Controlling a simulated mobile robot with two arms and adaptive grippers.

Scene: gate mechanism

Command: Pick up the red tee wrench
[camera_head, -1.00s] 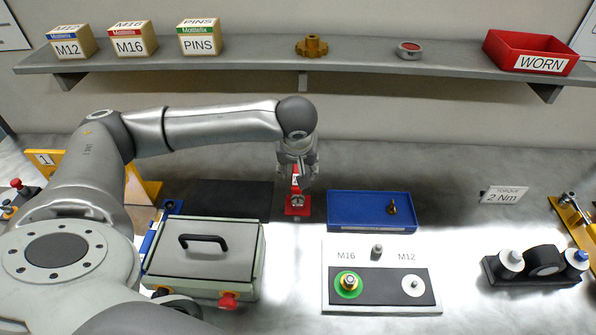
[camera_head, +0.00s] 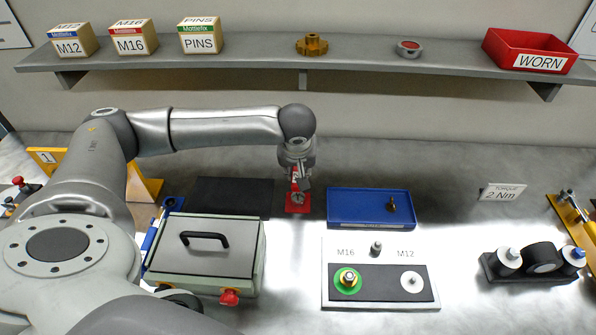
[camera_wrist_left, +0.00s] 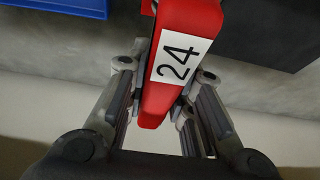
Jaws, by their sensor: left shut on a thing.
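The red tee wrench (camera_head: 297,202) stands on the table between the black mat and the blue tray in the head view. In the left wrist view, its red body (camera_wrist_left: 174,60) with a white "24" label lies between the fingers. My left gripper (camera_head: 297,181) comes down on it from above and is shut on it; the fingers (camera_wrist_left: 160,105) flank the red part in the left wrist view. The wrench's lower end is partly hidden in the head view, and I cannot tell whether it is clear of the table. My right gripper is not in view.
A blue tray (camera_head: 345,216) with a small brass part stands just right of the wrench. A black mat (camera_head: 228,198) and a lidded case (camera_head: 168,263) lie to the left. A plate (camera_head: 331,293) marked M16 and M12 is in front. A shelf (camera_head: 370,64) runs behind.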

